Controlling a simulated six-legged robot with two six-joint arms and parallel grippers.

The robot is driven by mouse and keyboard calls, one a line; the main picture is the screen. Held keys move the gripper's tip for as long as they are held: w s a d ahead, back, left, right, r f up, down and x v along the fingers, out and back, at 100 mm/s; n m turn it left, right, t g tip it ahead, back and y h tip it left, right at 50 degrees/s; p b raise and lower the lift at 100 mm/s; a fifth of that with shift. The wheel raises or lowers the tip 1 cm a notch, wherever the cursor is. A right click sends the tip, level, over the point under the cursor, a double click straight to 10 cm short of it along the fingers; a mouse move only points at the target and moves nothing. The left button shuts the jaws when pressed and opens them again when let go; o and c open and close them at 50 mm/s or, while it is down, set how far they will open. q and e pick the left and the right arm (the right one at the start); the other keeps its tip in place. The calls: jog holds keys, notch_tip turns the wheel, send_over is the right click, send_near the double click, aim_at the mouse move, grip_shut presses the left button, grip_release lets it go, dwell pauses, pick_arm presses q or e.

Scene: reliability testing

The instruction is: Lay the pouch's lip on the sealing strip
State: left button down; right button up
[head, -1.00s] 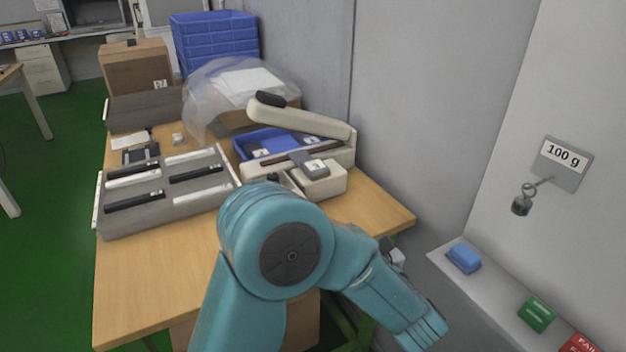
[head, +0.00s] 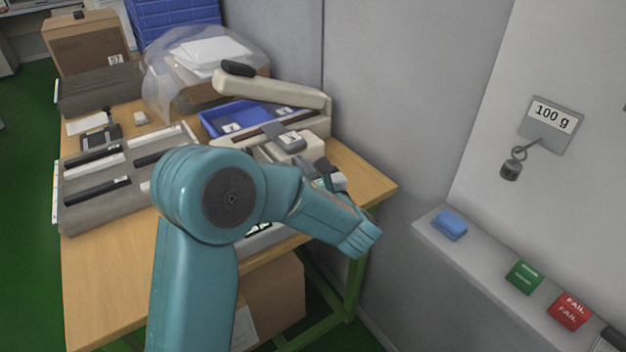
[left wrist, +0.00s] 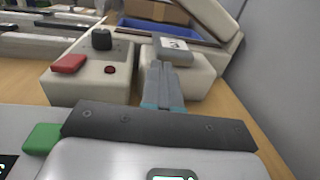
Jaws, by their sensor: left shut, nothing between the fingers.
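The cream sealer (head: 310,150) stands at the table's right with its long arm raised. A brown sealing strip (head: 268,132) runs along its base. A flat grey piece with a white label, which looks like the pouch (head: 290,141), lies at the strip's front side; whether its lip rests on the strip is too small to tell. It also shows in the left wrist view (left wrist: 172,47). My left gripper (head: 327,172) is in front of the sealer, shut and empty. In the left wrist view its fingertips (left wrist: 165,68) point at the sealer, just below the grey piece. My right gripper is not in view.
A blue tray (head: 215,121) with labelled grey pieces sits behind the strip. A grey tray of black and white bars (head: 75,213) is left. The wall (head: 370,90) is close on the right, with a ledge (head: 490,270). The front-left tabletop (head: 100,285) is bare.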

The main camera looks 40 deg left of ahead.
aim_at(289, 150)
pick_arm(q)
jog(key=shift+x, duration=1.7)
jog(key=shift+x, duration=1.15)
jog(key=shift+d, duration=0.15)
